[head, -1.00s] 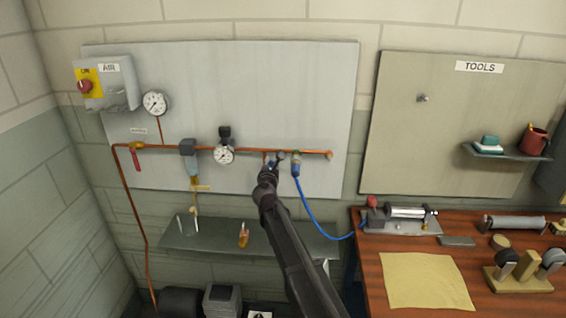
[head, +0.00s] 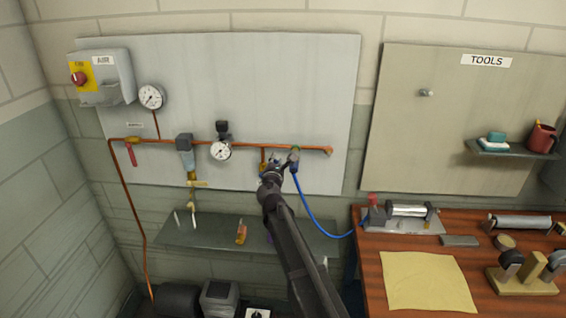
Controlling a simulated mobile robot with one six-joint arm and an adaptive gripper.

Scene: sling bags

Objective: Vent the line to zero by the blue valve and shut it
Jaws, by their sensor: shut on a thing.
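My gripper (head: 274,163) is at the copper pipe (head: 245,146), at a short drop branch (head: 263,157) just left of the blue hose coupling (head: 294,158). It is shut on a small part there, which looks like the blue valve's handle; the jaws and wrist hide most of the valve, so its turn cannot be read. A regulator gauge (head: 220,150) sits on the pipe left of my gripper, and a larger gauge (head: 151,96) stands above the pipe at the left. Their needles are too small to read.
A red-handled valve (head: 131,154), a filter bowl (head: 188,160) and the air switch box (head: 101,77) are on the left. A grey shelf (head: 210,232) is below the pipe. The blue hose (head: 315,223) hangs towards the wooden bench (head: 365,275) on the right.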

